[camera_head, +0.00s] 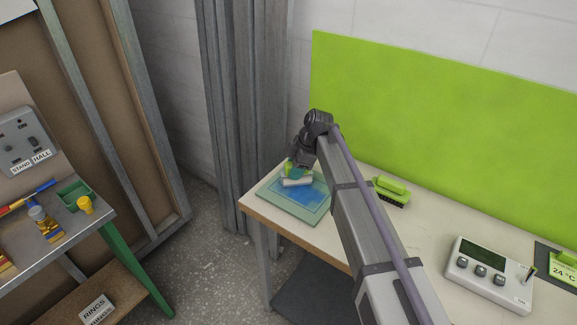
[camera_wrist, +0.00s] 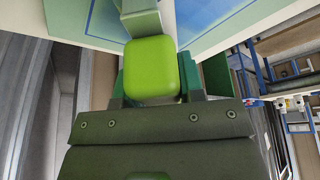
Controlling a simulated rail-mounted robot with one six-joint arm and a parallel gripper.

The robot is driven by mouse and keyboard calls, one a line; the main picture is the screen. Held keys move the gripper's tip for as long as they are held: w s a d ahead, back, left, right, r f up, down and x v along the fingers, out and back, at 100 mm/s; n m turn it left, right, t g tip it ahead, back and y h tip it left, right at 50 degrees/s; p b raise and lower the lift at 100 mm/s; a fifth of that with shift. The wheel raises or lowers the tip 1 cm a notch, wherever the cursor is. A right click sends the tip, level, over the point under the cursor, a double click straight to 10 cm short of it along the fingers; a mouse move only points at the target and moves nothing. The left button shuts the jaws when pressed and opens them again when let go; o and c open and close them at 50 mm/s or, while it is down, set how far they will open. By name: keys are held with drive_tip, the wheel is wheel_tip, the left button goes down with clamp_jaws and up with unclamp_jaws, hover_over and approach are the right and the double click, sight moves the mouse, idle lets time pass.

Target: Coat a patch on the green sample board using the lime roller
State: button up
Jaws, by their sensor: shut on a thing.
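The green sample board (camera_head: 297,216) lies flat on the left end of the table, with a blue patch (camera_head: 311,196) on it. The board also shows at the top of the wrist view (camera_wrist: 98,18), with part of the blue. The lime roller (camera_head: 297,182) has a pale cylinder that rests on or just above the blue patch; I cannot tell if it touches. My gripper (camera_head: 297,171) is shut on the roller's lime handle. The lime handle end (camera_wrist: 150,68) fills the middle of the wrist view, between the green fingers (camera_wrist: 154,90).
A lime brush (camera_head: 392,190) lies on the table right of my arm. A white control box (camera_head: 489,273) and a lime tag (camera_head: 564,268) are farther right. A lime panel (camera_head: 440,120) stands behind the table. A separate bench (camera_head: 60,235) with small items is at the left.

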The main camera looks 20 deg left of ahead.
drive_tip(key=shift+s+d, duration=0.65)
drive_tip(key=shift+d, duration=1.05)
drive_tip(key=shift+s+d, duration=0.6)
drive_tip(key=shift+d, duration=1.1)
drive_tip(key=shift+s+d, duration=0.65)
drive_tip(key=shift+d, duration=1.05)
drive_tip(key=shift+w+d, duration=0.35)
drive_tip(key=shift+w, duration=0.5)
drive_tip(key=shift+w+a, duration=0.95)
drive_tip(key=shift+a, duration=1.7)
drive_tip(key=shift+w+a, duration=1)
drive_tip(key=shift+a, duration=1.7)
drive_tip(key=shift+w+a, duration=0.95)
drive_tip(key=shift+a, duration=1.7)
wheel_tip(320, 180, up, 6)
drive_tip(key=p, duration=0.6)
wheel_tip(320, 180, up, 3)
drive_tip(key=p, duration=0.3)
drive_tip(key=shift+d, duration=0.1)
